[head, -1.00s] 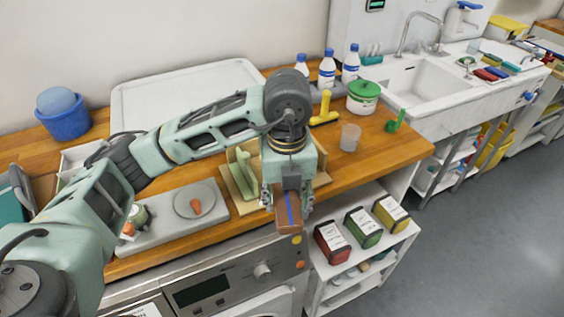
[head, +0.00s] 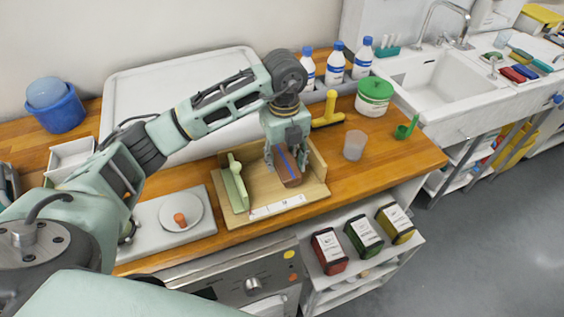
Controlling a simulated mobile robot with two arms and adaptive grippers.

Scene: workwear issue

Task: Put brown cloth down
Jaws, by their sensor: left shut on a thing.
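The brown cloth (head: 289,174) is a folded brown bundle with a blue stripe. My left gripper (head: 287,155) is shut on it and points down over the right part of a shallow wooden tray (head: 240,214) on the counter. The cloth's lower end is close to the tray floor; I cannot tell whether it touches. A white label strip (head: 277,206) runs along the tray's front edge. My right gripper is out of view.
A clear cup (head: 354,145), yellow tool (head: 328,110) and green-lidded tub (head: 374,97) stand to the right. A large white tray (head: 135,85) lies behind.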

